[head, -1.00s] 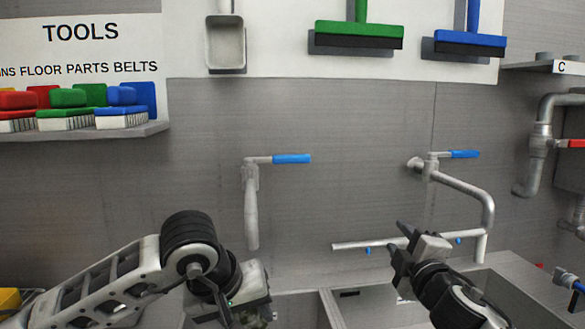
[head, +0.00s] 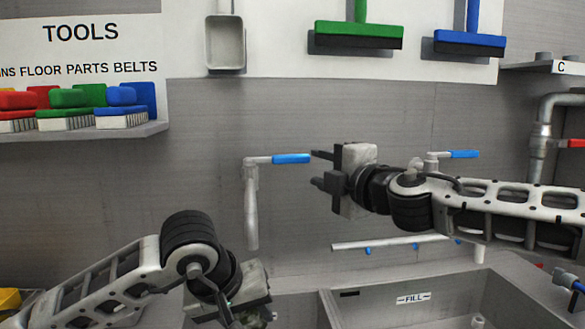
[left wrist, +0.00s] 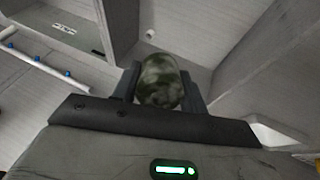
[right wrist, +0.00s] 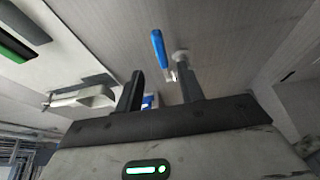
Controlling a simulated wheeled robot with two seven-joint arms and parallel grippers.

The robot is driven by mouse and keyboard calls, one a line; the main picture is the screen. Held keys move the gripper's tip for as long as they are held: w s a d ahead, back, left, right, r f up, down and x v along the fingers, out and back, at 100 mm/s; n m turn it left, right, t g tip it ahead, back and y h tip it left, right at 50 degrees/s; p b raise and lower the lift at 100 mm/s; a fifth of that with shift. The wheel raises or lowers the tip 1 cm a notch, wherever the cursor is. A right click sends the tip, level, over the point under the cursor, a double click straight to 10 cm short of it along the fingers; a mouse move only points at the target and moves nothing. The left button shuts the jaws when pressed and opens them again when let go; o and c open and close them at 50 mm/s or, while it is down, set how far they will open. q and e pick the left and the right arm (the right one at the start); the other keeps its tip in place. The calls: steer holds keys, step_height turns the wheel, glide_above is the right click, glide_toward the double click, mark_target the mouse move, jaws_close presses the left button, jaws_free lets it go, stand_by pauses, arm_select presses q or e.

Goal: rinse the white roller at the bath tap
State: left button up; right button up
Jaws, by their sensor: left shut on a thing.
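My left gripper (head: 240,312) is low at the bottom of the head view, below the left tap's downward spout (head: 251,215). In the left wrist view it is shut on a rounded white roller (left wrist: 160,80) mottled with dark green dirt. The roller is mostly hidden in the head view. My right gripper (head: 319,169) is open and empty, its fingers pointing left at the left tap's blue lever (head: 291,159). The lever also shows ahead of the fingers in the right wrist view (right wrist: 158,50). I cannot tell which tap is the bath tap.
A second tap with a blue lever (head: 464,154) is partly behind my right arm. A basin labelled FILL (head: 413,299) is at lower right. A rail with blue pegs (head: 385,243) is above it. Squeegees (head: 358,36) and brushes (head: 68,108) are higher up.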

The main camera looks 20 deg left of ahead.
mark_target(296, 160)
steer(key=x, duration=0.8)
steer(key=shift+w+a, duration=0.2)
steer(key=shift+a, duration=0.05)
steer(key=shift+x, duration=0.85)
jaws_close()
